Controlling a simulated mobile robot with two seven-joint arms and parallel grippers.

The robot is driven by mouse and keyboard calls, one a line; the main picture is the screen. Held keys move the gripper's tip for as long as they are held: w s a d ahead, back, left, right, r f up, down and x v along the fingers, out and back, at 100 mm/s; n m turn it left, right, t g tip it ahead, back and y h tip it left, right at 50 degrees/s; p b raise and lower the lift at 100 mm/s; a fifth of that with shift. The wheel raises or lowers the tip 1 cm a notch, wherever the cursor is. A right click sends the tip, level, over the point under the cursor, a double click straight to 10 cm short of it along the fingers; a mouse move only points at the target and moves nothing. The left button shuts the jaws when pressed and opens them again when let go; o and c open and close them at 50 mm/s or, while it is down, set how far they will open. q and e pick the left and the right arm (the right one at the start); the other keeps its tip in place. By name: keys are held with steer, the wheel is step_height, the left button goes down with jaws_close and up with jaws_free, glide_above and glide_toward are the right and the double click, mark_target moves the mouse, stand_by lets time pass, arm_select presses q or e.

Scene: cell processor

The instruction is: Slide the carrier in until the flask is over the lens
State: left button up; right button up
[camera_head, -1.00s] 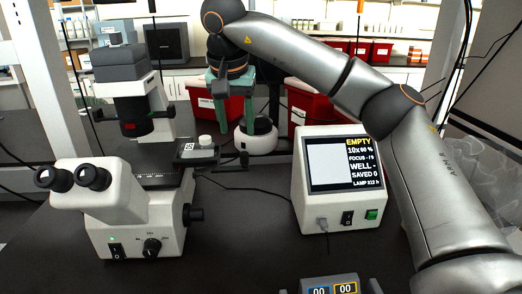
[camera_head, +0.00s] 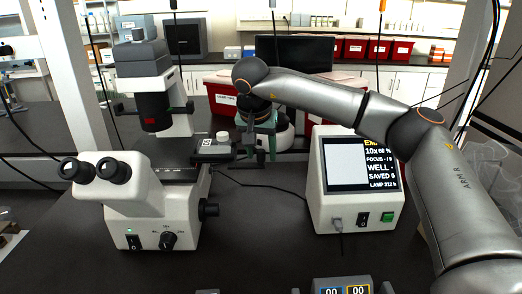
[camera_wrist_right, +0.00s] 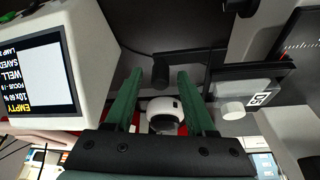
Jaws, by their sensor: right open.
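The microscope (camera_head: 150,205) stands at the left, its dark stage (camera_head: 172,172) below the black-and-red upper column (camera_head: 153,112). The carrier (camera_head: 212,153) sits at the stage's right end, outward from the column; it also shows in the right wrist view (camera_wrist_right: 250,78). A white round cap, apparently the flask's (camera_head: 222,137), and a square marked label lie on it. The flask's body is hard to make out, and the lens is hidden. My right gripper (camera_head: 258,148) is just right of the carrier; its green fingers (camera_wrist_right: 157,72) are apart and empty, beside the carrier. My left gripper is not in view.
The display box (camera_head: 355,190) stands right of the gripper and reads 10x, 60 %. A black cable crosses the bench between it and the microscope. A small white round device (camera_wrist_right: 162,112) shows between my fingers. Red bins (camera_head: 222,100) stand behind.

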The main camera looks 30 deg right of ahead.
jaws_close()
stand_by(0.5)
stand_by(1.0)
